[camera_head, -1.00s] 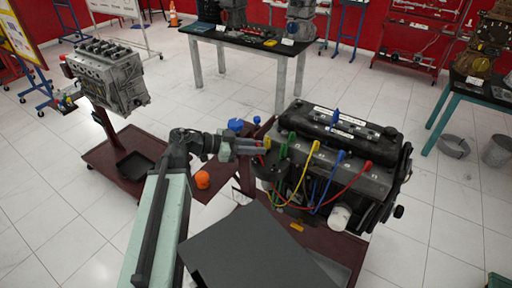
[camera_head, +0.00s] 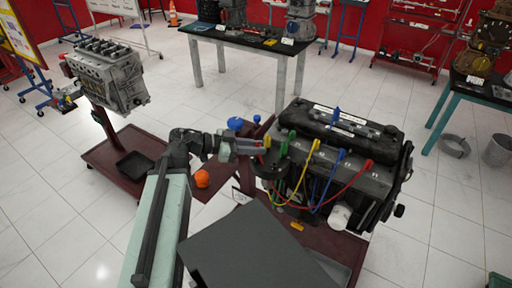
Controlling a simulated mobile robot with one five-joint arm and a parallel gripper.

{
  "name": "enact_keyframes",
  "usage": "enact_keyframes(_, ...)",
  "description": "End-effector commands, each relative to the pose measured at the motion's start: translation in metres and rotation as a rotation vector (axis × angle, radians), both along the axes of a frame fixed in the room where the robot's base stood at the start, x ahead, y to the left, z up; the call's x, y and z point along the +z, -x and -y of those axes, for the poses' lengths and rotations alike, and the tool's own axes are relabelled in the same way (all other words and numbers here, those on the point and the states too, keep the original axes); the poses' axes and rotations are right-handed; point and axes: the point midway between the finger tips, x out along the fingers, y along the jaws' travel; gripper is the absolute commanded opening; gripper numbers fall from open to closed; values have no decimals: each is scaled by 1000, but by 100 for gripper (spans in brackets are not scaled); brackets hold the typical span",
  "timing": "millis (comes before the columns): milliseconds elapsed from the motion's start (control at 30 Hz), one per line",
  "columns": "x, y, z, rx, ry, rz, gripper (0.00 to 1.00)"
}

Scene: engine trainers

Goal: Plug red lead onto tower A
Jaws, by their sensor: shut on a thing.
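The black engine (camera_head: 335,150) stands on a dark red stand at right of centre. The red lead (camera_head: 367,165) has a red boot on the engine's top right side, and its wire curves down to the left along the front. My gripper (camera_head: 265,146) is at the engine's upper left corner, shut on a small red and yellow piece (camera_head: 267,141). I cannot tell whether this piece is the red lead's other end. A green boot (camera_head: 283,149) is just right of my fingertips. No label for tower A is readable, and the jaws hide what lies behind them.
A yellow lead (camera_head: 315,146) and a blue lead (camera_head: 340,156) stand between the green boot and the red one. An orange cap (camera_head: 201,179) and a blue cap (camera_head: 235,124) are near my arm. A grey engine block (camera_head: 110,78) stands at left. Open tiled floor surrounds the stands.

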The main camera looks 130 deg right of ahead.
Motion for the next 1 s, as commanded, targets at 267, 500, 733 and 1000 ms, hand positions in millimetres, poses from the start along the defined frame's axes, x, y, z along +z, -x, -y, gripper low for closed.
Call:
enact_keyframes(267, 0, 0, 0, 0, 0, 0, 0)
enact_keyframes(500, -4, 0, 0, 0, 0, 0, 0)
enact_keyframes(733, -7, 0, 0, 0, 0, 0, 0)
enact_keyframes(1000, -6, 0, 0, 0, 0, 0, 0)
